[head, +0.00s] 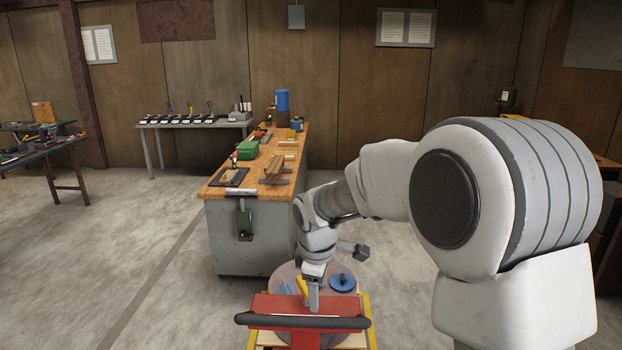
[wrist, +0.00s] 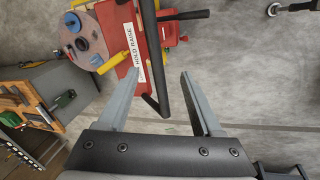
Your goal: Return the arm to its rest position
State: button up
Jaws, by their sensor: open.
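My gripper (head: 313,296) hangs at the end of my arm, low in the head view, over the red machine (head: 285,303) with a black bar handle (head: 300,321). In the wrist view, the two grey fingers of my gripper (wrist: 159,74) are spread apart with nothing held. The black bar handle (wrist: 155,60) runs through the gap between them in the picture; I cannot tell how far below the tips it lies. A round reel (wrist: 98,38) with blue and yellow parts sits beside the red panel, which carries a white "HOLD RAISE" label (wrist: 132,52).
A wooden-topped workbench (head: 215,192) with a green box (head: 246,150) and tools stands just beyond the machine. A narrow table (head: 195,122) stands by the back wall, and a dark table (head: 40,151) at far left. The concrete floor at left is clear.

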jog(key=s+d+r+m+t, duration=0.2)
jog(key=s+d+r+m, duration=0.6)
jog(key=s+r, duration=0.4)
jog(key=s+d+m, duration=0.2)
jog(key=s+m, duration=0.1)
jog(key=s, duration=0.4)
jog(key=s+d+m, duration=0.2)
jog(key=s+m, duration=0.1)
jog(key=s, duration=0.4)
jog(key=shift+s+d+f+m+t, duration=0.3)
jog(key=shift+s+d+m+t, duration=0.1)
jog(key=shift+a, duration=0.1)
